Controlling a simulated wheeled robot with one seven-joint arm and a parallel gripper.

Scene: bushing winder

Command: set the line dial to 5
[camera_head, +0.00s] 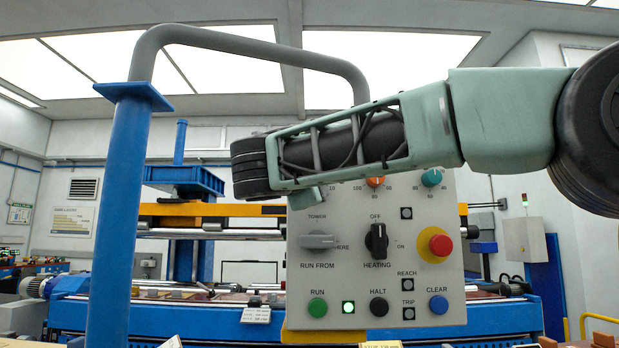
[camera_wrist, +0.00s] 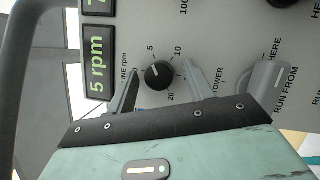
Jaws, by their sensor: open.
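The line dial (camera_wrist: 158,75) is a small round black knob on the grey panel in the wrist view, with 0, 5, 10 and 20 around it. Its small pale mark points to the upper left, roughly toward 5; the exact setting is hard to tell. The green display (camera_wrist: 97,75) beside it reads 5 rpm. My gripper (camera_wrist: 161,68) is open, with one finger on each side of the dial and visible gaps between. In the head view my arm covers the dial and the fingers do not show.
The run-from selector (camera_wrist: 266,78) stands right of the fingers in the wrist view. In the head view the panel (camera_head: 340,275) also holds the heating switch (camera_head: 377,241), red button (camera_head: 441,244) and lit green lamp (camera_head: 348,307). A grey tube frame (camera_head: 250,45) arches above the panel.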

